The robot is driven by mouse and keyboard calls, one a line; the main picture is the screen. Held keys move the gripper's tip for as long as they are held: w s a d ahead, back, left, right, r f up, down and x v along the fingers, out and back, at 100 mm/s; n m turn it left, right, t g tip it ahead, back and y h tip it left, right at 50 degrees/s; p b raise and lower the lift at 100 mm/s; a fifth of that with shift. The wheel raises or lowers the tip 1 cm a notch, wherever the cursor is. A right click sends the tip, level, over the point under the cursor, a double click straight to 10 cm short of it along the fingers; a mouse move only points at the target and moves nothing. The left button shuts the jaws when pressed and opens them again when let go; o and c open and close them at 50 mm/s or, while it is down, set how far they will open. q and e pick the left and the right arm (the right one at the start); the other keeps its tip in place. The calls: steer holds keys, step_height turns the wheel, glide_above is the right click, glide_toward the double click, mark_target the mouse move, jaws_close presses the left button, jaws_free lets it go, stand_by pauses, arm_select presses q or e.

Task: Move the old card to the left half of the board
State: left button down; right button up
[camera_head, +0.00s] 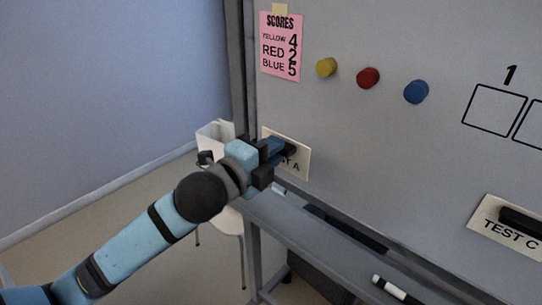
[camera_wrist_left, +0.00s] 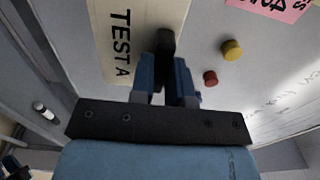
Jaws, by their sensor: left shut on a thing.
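A cream card (camera_head: 302,163) hangs at the left edge of the whiteboard (camera_head: 400,140). It reads TEST A in the left wrist view (camera_wrist_left: 118,65); in the head view my gripper hides part of its text. My left gripper (camera_head: 280,150) is shut on the black handle (camera_wrist_left: 165,42) of this card, which lies against the board. A second cream card, TEST C (camera_head: 490,232), with its own black handle (camera_head: 520,222), is on the board at the lower right. Neither card is visibly marked as old. My right gripper does not show.
Yellow (camera_head: 327,67), red (camera_head: 368,77) and blue (camera_head: 416,91) magnets sit right of a pink scores sheet (camera_head: 281,50). A drawn box marked 1 (camera_head: 494,110) is farther right. A marker (camera_head: 390,288) lies on the ledge below. A white chair (camera_head: 222,215) stands behind my arm.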

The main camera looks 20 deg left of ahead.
arm_select(q)
steer(key=b, duration=0.1)
glide_toward(311, 126)
steer(key=shift+w, duration=1.05)
steer(key=shift+d+p+x, duration=0.15)
steer(key=shift+p+x, duration=0.1)
steer(key=shift+x, duration=0.5)
steer(key=shift+d+p+x, duration=0.15)
steer(key=shift+p+x, duration=0.05)
steer(key=shift+x, duration=0.55)
steer(key=shift+w+d, duration=0.2)
steer(key=shift+w, duration=0.2)
steer(key=c, duration=0.6)
jaws_free()
steer(key=shift+s, duration=0.1)
